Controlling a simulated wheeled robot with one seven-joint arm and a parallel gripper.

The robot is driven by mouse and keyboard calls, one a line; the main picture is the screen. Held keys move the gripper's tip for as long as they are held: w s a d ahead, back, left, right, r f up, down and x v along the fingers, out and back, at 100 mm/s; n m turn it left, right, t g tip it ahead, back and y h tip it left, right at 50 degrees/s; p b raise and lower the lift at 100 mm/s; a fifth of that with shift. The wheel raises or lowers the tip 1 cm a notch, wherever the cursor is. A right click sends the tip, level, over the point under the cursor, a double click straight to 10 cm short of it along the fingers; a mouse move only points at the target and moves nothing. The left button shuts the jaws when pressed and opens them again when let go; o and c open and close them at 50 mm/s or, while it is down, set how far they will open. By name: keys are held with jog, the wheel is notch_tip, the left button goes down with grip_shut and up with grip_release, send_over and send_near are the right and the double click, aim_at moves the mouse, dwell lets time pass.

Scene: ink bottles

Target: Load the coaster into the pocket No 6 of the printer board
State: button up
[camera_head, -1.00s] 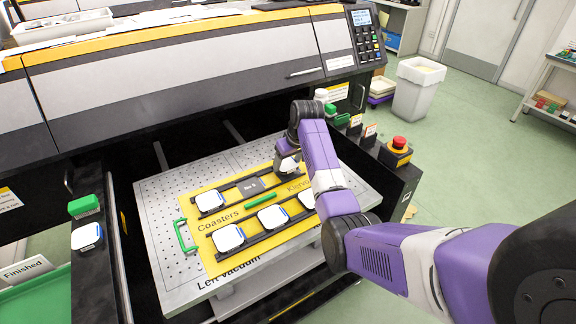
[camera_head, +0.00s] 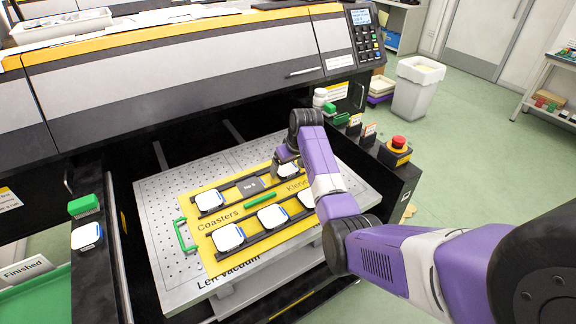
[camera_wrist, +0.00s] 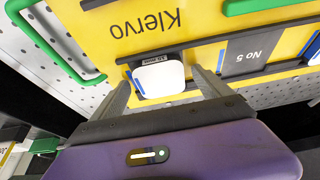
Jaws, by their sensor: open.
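The yellow printer board (camera_head: 205,240) holds white coasters in several pockets. One white coaster (camera_wrist: 160,77) is at the pocket at the right end of the back row, beside the empty dark pocket No 5 (camera_head: 250,186). It also shows in the head view (camera_head: 288,170). A dark label under it is partly covered, so its number cannot be read. I cannot tell whether it lies fully flat. My gripper (camera_wrist: 160,82) is open, with one finger on each side of this coaster and gaps visible. In the head view my gripper (camera_head: 283,163) is above that pocket.
A green handle (camera_head: 183,235) rises at the board's left edge. A red stop button (camera_head: 399,143) stands right of the perforated metal table (camera_head: 160,200).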

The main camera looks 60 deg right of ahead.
jog(key=v, duration=1.2)
jog(key=shift+r+b, duration=0.15)
jog(key=shift+b, duration=0.2)
